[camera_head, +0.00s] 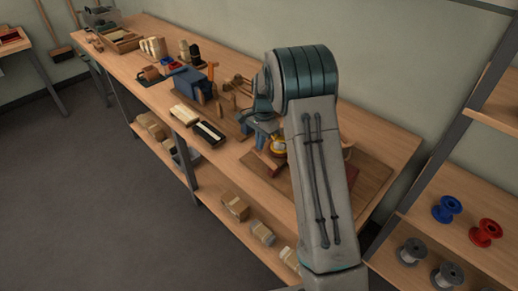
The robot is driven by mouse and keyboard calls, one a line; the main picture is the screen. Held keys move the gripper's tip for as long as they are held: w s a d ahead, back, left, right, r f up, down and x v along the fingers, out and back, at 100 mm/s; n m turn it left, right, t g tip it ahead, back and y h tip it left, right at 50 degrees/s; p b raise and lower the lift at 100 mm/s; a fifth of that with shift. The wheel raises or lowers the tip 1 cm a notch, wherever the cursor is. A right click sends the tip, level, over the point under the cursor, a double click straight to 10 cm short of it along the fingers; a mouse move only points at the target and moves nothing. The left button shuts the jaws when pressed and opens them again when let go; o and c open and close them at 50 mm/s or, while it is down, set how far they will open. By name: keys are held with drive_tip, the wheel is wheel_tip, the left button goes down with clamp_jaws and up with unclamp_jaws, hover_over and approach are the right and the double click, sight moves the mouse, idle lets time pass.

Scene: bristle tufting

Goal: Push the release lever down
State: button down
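A blue box-shaped machine (186,88) stands on the workbench, left of my arm. An orange upright part (211,76) rises at its right side; it may be the release lever, but at this size I cannot be sure. My arm rises in front of the bench, bends at the top and reaches down on the far side.
The wooden workbench (375,140) runs along the wall. A dark tray (209,133) and pale blocks (184,114) lie near its front edge. Wooden blocks (235,207) sit on the lower shelf. A rack at right holds blue (446,208) and red (486,232) spools.

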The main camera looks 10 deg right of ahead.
drive_tip(key=shift+f+b, duration=0.3)
drive_tip(key=shift+f, duration=0.65)
drive_tip(key=shift+r, duration=0.1)
drive_tip(key=shift+d+r, duration=0.1)
drive_tip(key=shift+w+d+r+p, duration=0.2)
drive_tip(key=shift+d+p, duration=0.05)
drive_tip(key=shift+p, duration=0.15)
drive_tip(key=shift+w+d+r+p, duration=0.2)
drive_tip(key=shift+w+d, duration=0.1)
drive_tip(key=shift+d, duration=0.25)
drive_tip(key=shift+w+d+r+p, duration=0.1)
drive_tip(key=shift+w+d+p, duration=0.15)
drive_tip(key=shift+d, duration=0.25)
drive_tip(key=shift+a, duration=0.1)
wheel_tip(320, 180, up, 14)
drive_tip(key=d+b, duration=0.1)
drive_tip(key=shift+w+f, duration=0.15)
drive_tip(key=shift+w, duration=0.25)
